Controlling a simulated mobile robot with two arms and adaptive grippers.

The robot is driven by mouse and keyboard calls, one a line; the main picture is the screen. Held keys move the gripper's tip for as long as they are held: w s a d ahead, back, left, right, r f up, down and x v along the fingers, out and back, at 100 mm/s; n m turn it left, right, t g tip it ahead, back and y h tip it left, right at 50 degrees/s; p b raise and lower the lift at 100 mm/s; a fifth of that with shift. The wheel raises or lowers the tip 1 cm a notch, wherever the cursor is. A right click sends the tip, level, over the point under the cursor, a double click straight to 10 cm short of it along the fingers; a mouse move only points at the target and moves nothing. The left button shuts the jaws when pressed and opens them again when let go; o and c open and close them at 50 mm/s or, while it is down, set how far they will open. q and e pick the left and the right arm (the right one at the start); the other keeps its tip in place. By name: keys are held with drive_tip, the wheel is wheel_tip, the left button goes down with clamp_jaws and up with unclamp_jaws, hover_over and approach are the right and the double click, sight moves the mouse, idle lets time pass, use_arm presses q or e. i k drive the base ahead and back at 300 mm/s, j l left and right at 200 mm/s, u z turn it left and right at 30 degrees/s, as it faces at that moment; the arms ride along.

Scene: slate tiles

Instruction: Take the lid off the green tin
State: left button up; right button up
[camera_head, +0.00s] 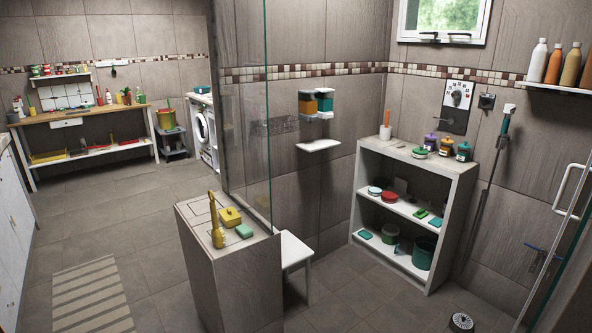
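Neither of my grippers is in view.
A glass panel (268,110) rises from a low tiled wall (235,275) left of the unit. A white stool (295,250) stands beside it. A round dark object (461,321) is on the floor in front. Red (389,196) and blue-white (374,191) tins occupy the middle board.

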sight(420, 150)
drive_tip(key=i+z, duration=0.25)
drive_tip(key=i, duration=0.35)
drive_tip(key=i+j+z, duration=0.2)
drive_tip(key=i, duration=0.35)
drive_tip(key=i+l+z, duration=0.1)
drive_tip(key=i+z, duration=0.35)
drive_tip(key=i, duration=0.2)
drive_tip(key=i+j+z, duration=0.15)
drive_tip(key=i+z, duration=0.25)
drive_tip(key=i, duration=0.25)
